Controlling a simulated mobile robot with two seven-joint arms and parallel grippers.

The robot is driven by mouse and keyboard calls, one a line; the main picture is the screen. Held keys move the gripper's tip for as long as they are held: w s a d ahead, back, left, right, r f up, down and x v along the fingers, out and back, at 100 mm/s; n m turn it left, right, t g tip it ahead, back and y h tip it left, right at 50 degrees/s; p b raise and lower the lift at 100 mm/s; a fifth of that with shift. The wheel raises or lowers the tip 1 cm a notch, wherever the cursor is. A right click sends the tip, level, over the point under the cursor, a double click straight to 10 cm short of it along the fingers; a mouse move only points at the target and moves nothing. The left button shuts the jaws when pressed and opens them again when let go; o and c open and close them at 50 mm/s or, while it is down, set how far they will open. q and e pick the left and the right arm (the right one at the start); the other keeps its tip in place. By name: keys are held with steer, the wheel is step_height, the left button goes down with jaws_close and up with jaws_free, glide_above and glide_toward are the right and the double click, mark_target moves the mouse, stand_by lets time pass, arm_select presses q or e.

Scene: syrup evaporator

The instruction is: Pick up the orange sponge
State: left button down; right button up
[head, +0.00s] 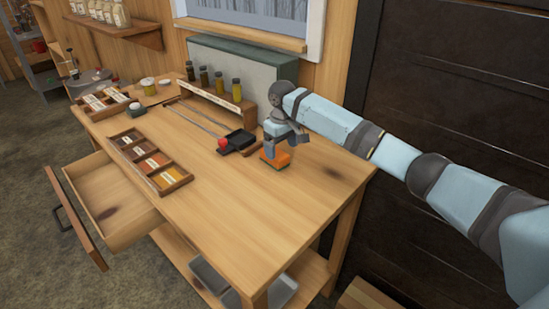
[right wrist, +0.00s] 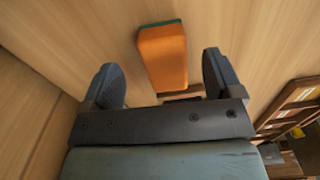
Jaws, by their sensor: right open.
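The orange sponge (head: 281,161), with a green layer on one face, lies on the wooden table (head: 230,200) near its right side. My right gripper (head: 283,145) is just above it, partly covering it in the head view. In the right wrist view, the sponge (right wrist: 162,58) shows between and beyond the two spread fingers of my right gripper (right wrist: 163,80), with a gap on either side. The gripper is open and holds nothing. My left gripper is not in view.
A rack of bottles (head: 222,100) stands behind. A sectioned wooden box (head: 150,160) is farther left. A drawer (head: 115,205) stands open. The table's front right is clear.

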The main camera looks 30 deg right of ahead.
mark_target(280, 155)
step_height(280, 155, down, 5)
steer(key=shift+w+a+r, duration=0.1)
steer(key=shift+w+a, duration=0.05)
steer(key=shift+c, duration=0.4)
steer(key=c, duration=0.9)
steer(key=shift+c, duration=0.2)
steer(key=shift+r, duration=0.1)
